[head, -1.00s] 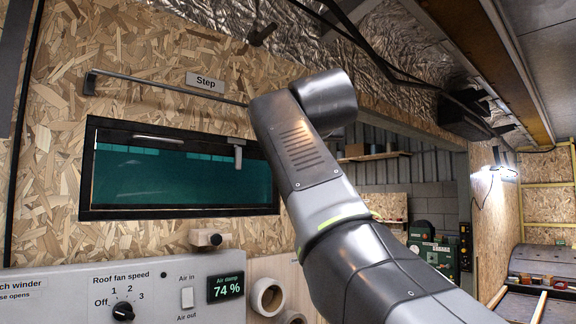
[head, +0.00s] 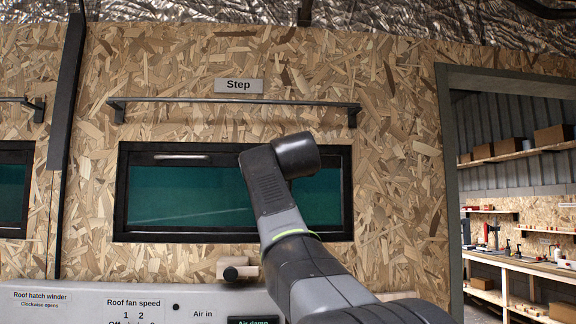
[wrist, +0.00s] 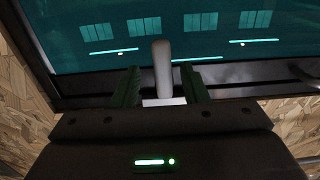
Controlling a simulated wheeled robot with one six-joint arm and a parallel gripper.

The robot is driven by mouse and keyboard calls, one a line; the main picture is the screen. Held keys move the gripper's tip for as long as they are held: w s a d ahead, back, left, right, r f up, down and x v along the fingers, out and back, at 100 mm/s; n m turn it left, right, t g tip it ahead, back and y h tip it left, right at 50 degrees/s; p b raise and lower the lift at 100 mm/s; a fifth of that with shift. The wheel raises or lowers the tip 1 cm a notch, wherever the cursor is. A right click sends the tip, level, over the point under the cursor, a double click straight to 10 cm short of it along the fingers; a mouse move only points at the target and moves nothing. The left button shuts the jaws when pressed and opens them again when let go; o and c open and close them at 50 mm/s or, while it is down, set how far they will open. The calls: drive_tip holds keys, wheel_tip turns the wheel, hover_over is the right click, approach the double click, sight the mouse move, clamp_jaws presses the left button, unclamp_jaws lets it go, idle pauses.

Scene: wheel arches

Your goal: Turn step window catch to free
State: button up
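The step window (head: 185,205) is a dark-framed teal pane under the "Step" sign (head: 238,85) in the head view. My arm covers the pane's right part, and the catch is hidden there. In the wrist view, the catch (wrist: 162,66) is a pale grey lever on a light base at the dark frame. It reaches straight up the picture over the glass. My gripper (wrist: 159,84) is open, with one dark green finger on each side of the lever. Gaps show between the lever and both fingers, so I see no contact.
A dark rail (head: 280,101) runs above the window. A small wooden block with a dark knob (head: 236,269) sits on the wall below the window. A grey control panel (head: 75,303) stands at the lower left. A doorway opens at the right onto shelves (head: 525,148).

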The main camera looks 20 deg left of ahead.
drive_tip(key=shift+w+a, duration=0.2)
drive_tip(key=shift+a, duration=0.15)
drive_tip(key=shift+c, duration=0.2)
clamp_jaws()
